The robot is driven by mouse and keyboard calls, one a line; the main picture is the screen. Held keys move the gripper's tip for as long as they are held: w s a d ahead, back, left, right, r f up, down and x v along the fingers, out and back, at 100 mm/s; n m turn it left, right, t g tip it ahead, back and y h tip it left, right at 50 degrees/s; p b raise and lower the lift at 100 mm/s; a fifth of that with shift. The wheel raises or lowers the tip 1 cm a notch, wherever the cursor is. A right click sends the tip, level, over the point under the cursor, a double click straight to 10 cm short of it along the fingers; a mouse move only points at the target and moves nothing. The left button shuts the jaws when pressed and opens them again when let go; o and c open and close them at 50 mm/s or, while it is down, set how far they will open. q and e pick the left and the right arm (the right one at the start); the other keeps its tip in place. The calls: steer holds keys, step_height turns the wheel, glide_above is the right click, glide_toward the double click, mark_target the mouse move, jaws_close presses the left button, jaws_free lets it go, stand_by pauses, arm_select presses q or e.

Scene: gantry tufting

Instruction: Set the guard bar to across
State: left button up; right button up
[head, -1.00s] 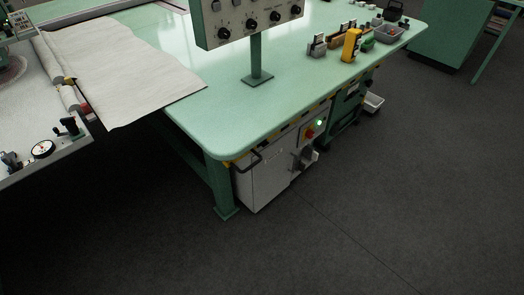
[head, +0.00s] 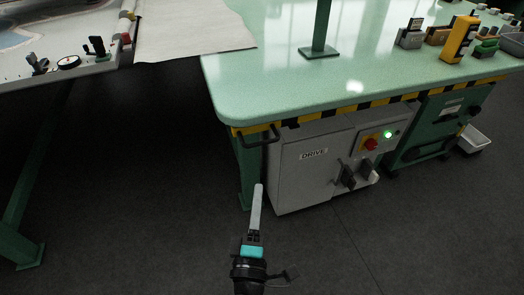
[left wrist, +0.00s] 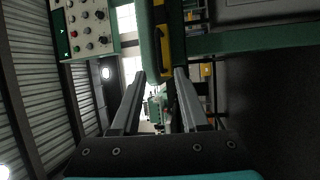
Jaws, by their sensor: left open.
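A short black bar (head: 258,138), which I take to be the guard bar, sits under the near corner of the green table (head: 290,85), beside the yellow-and-black edge strip. Its exact setting is hard to tell. My left gripper (head: 258,187) points up at the table corner, just below the bar and apart from it in the picture. In the left wrist view the gripper (left wrist: 162,73) is open and empty, its two fingers spread. The table's edge with a yellow strip (left wrist: 164,42) shows just beyond and between the fingertips. My right gripper is not in view.
A grey cabinet marked DRIVE (head: 312,170) stands under the table, right of my gripper, with a red knob (head: 371,144) and a lit green lamp (head: 388,134). A white sheet (head: 190,30) lies at the back left. The dark floor (head: 130,190) on the left is clear.

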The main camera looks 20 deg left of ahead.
mark_target(261, 143)
arm_select(q)
steer(key=shift+a+r+b+x, duration=0.15)
steer(key=shift+b+x, duration=0.6)
steer(key=shift+x, duration=3.05)
steer(key=shift+a+r+b+x, duration=0.15)
steer(key=shift+b+x, duration=0.6)
steer(key=shift+x, duration=3.1)
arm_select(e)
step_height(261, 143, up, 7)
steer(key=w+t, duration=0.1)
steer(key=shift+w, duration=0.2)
arm_select(q)
steer(key=shift+s+f, duration=0.1)
steer(key=shift+s, duration=0.05)
steer(key=shift+c, duration=0.4)
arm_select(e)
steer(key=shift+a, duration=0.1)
arm_select(q)
jaws_close()
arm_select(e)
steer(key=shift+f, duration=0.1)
